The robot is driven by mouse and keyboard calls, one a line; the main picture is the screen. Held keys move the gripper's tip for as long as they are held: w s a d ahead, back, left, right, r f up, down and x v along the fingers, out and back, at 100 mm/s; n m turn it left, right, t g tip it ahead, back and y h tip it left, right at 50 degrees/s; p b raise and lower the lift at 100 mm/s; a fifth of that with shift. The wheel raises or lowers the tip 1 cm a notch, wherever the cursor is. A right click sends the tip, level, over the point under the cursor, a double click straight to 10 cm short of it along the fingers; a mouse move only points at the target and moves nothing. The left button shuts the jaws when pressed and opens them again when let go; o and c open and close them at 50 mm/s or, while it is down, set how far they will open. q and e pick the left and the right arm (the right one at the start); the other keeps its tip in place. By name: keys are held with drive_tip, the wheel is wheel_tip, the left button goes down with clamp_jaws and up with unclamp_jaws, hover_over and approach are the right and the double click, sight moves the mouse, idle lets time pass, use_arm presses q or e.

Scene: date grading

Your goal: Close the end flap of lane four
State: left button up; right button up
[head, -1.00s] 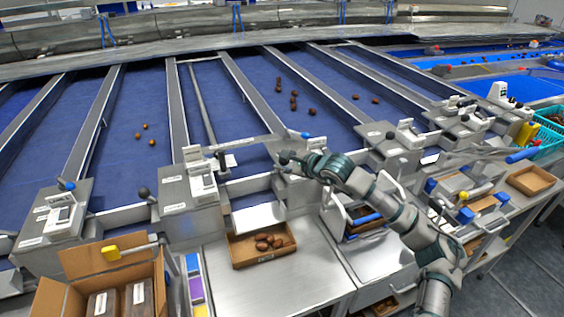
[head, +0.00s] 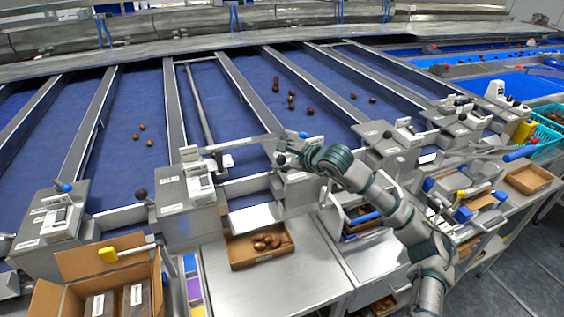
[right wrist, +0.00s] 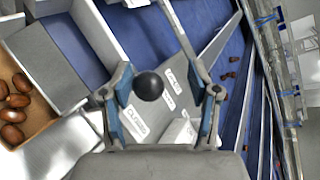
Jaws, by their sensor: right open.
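My right gripper (head: 281,160) is over the front ends of the lanes, right of the middle in the head view. In the right wrist view its two fingers (right wrist: 165,105) are open. A black ball knob (right wrist: 149,86) shows between them, apart from both fingers; whether it lies fully within their reach I cannot tell. Labelled metal housing (right wrist: 178,90) lies behind the knob. A pale sloping plate (head: 255,219) stands at a lane's front end, above a cardboard tray (head: 262,261) of dates. My gripper and forearm partly hide the lane end. I cannot read which lane is four.
Dates lie on the blue lanes (head: 290,95) beyond. Metal housings with knobs, such as a black one (head: 141,193), line the lane fronts. An open carton (head: 92,262) stands at front left. The steel table (head: 275,290) before the tray is clear.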

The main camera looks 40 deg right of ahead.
wheel_tip(320, 180, up, 7)
drive_tip(key=shift+s+d+r, duration=0.15)
drive_tip(key=shift+w+d, duration=0.15)
drive_tip(key=shift+w, duration=0.05)
idle(0.3)
